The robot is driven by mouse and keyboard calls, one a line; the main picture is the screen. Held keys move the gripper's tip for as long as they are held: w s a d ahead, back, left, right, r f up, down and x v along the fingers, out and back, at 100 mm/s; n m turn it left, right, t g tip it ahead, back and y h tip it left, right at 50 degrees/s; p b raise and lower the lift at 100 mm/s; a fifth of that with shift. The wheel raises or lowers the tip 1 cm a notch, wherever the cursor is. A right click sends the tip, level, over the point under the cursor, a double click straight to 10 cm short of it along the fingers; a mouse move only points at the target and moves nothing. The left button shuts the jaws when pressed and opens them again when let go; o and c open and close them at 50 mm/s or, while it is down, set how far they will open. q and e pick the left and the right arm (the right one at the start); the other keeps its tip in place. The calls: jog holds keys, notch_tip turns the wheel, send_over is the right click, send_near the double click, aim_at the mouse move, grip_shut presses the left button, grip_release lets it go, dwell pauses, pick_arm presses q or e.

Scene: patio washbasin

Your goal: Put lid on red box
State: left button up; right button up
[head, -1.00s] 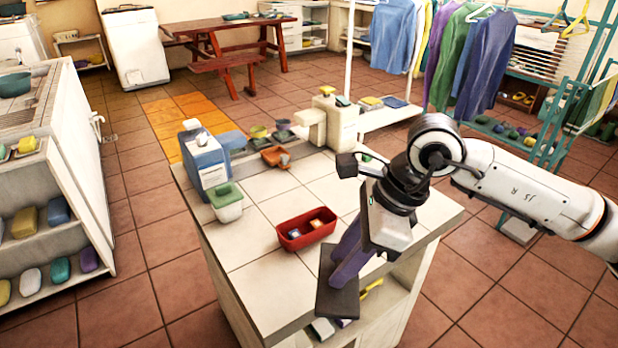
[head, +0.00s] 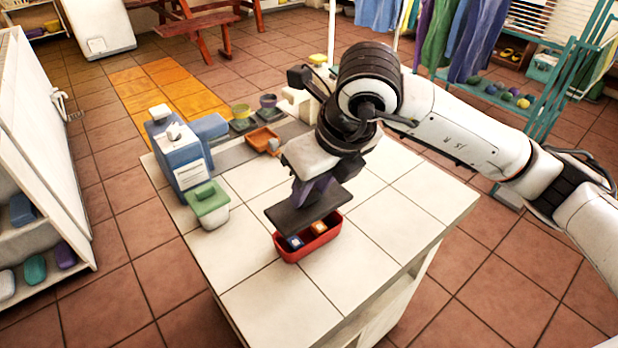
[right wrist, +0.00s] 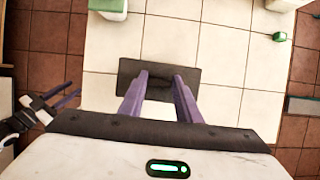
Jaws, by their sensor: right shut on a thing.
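The red box (head: 296,256) is an open tray on the white tiled counter, with a blue and an orange small item inside. My right gripper (head: 314,190) is shut on the dark flat lid (head: 290,217) and holds it roughly level above the box. From the head, the lid covers the box's far part, and the near part shows below it. The lid also shows in the right wrist view (right wrist: 190,76) between the purple fingers; the box is hidden there. My left gripper (right wrist: 76,95) shows at the left of the right wrist view, its fingers apart and empty.
An orange tray (head: 263,140) and small pots are at the back.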

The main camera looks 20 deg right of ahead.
aim_at(313, 205)
jog(key=shift+f, duration=0.55)
jog(key=shift+f+b, duration=0.6)
jog(key=shift+f, duration=0.65)
jog(key=shift+f+b, duration=0.5)
jog(key=shift+b, duration=0.25)
jog(key=shift+f+b, duration=0.3)
jog(key=shift+f, duration=0.25)
pick_arm(q)
jog(key=shift+w+d+f, duration=0.3)
jog(key=shift+f, duration=0.2)
jog(key=shift+w+d+f, duration=0.3)
jog(key=shift+f, duration=0.2)
jog(key=shift+s+f, duration=0.15)
jog(key=shift+s, duration=0.05)
jog(key=shift+f+b, duration=0.25)
jog(key=shift+b, duration=0.2)
pick_arm(e)
jog(key=shift+w+r, duration=0.1)
